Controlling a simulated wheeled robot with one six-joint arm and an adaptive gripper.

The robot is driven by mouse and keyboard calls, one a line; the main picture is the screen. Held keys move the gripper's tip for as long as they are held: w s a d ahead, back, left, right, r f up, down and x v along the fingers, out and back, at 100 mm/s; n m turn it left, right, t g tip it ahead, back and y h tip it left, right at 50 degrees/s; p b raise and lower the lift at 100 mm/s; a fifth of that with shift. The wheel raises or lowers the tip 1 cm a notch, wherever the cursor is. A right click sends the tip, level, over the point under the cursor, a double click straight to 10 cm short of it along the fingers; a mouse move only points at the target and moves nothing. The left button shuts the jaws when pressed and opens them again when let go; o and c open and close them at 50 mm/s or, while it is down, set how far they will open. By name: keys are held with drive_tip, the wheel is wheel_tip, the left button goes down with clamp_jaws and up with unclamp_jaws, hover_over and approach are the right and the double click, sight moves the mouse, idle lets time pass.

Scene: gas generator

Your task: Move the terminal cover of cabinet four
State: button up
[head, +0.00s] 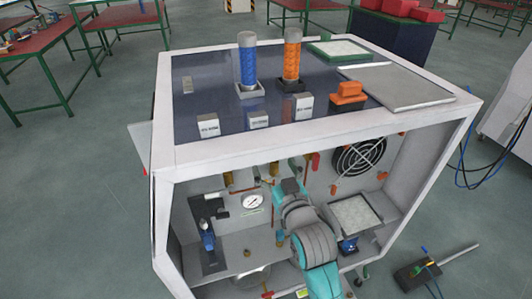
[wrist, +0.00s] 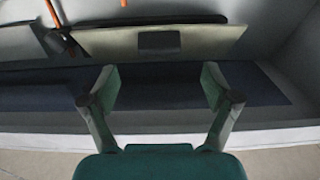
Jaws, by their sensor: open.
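My gripper (wrist: 160,82) is open in the wrist view, with its two green-padded fingers spread and nothing between them. A pale flat plate (wrist: 110,43) with a dark rectangular patch lies beyond the fingertips, apart from them. I cannot tell whether this plate is the terminal cover. In the head view, a white-framed cabinet (head: 330,129) stands in the middle with its front open. My teal and grey arm reaches into its front opening and hides part of the inside. No number four is readable on the cabinet.
Blue (head: 248,64) and orange (head: 291,58) cylinders stand on the cabinet top near an orange block (head: 347,95) and several small labelled blocks. Inside are a gauge (head: 251,201), a fan (head: 361,157) and copper pipes.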

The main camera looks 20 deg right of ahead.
drive_tip(key=w, duration=0.6)
drive_tip(key=shift+w, duration=0.2)
clamp_jaws()
drive_tip(key=shift+f, duration=0.1)
drive_tip(key=shift+w+f+t, duration=0.5)
drive_tip(key=shift+t, duration=0.4)
drive_tip(key=shift+w+f+t, duration=0.45)
drive_tip(key=shift+w+t, duration=0.05)
drive_tip(key=shift+t, duration=0.4)
drive_tip(key=shift+w+f+t, duration=0.3)
drive_tip(key=shift+w+t, duration=0.25)
drive_tip(key=shift+t, duration=0.2)
drive_tip(key=shift+w+f+t, duration=0.25)
drive_tip(key=shift+w+t, duration=0.25)
drive_tip(key=shift+t, duration=0.25)
